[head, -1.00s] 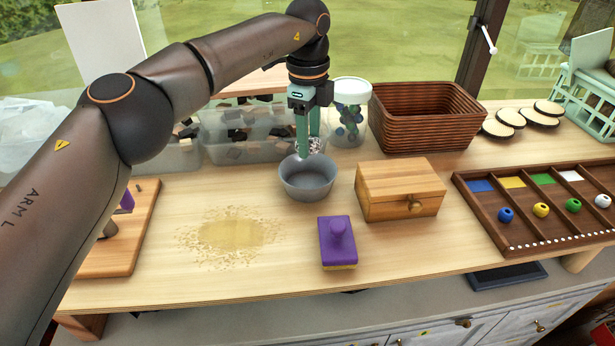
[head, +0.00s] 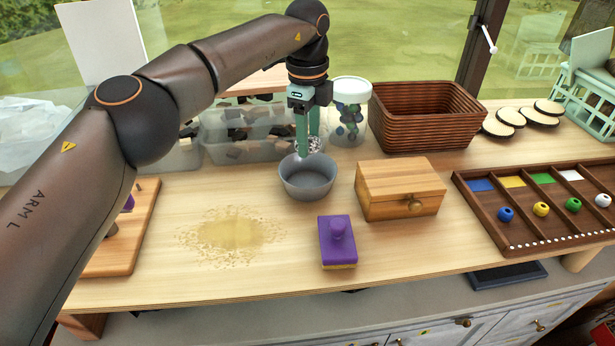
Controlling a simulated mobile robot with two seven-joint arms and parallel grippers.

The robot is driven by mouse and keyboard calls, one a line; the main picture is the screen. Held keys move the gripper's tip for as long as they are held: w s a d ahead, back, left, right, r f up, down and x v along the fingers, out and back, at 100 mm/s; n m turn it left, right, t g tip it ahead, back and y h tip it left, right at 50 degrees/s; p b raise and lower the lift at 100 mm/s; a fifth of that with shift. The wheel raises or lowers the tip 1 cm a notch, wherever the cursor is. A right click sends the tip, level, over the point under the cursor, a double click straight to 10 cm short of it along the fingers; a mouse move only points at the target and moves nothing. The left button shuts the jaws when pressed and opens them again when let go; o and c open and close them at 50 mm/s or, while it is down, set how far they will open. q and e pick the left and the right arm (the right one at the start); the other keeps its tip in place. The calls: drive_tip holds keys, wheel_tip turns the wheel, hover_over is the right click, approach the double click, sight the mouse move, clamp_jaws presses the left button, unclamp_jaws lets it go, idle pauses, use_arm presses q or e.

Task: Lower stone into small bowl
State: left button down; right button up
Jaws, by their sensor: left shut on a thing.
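My left gripper (head: 308,146) points down over the back part of the small grey bowl (head: 308,184). It is shut on a small speckled grey-white stone (head: 315,144), which shows between and beside the green fingers. The stone is at or just above the bowl's far rim in the picture; I cannot tell the exact height. The bowl stands upright on the wooden table, and its visible inside looks empty. My right gripper is not in view.
A wooden box with a knob (head: 401,189) stands right of the bowl. A purple-handled sponge (head: 338,242) lies in front. Behind are a lidded jar (head: 351,108), clear bins (head: 248,130) and a brown basket (head: 424,118). Yellow crumbs (head: 230,232) cover the table at front left.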

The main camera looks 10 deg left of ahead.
use_arm(q)
drive_tip(key=b, duration=0.3)
hover_over(309, 185)
drive_tip(key=shift+a+f, duration=0.1)
drive_tip(key=shift+f, duration=2)
drive_tip(key=shift+f+b, duration=1.4)
drive_tip(key=shift+f, duration=1.15)
drive_tip(key=shift+c, duration=1.3)
unclamp_jaws()
drive_tip(key=r, duration=0.4)
drive_tip(key=r+p, duration=0.1)
drive_tip(key=r, duration=0.6)
drive_tip(key=shift+s+r+p, duration=0.25)
drive_tip(key=shift+r+p, duration=0.1)
drive_tip(key=shift+r, duration=0.4)
drive_tip(key=shift+s, duration=0.1)
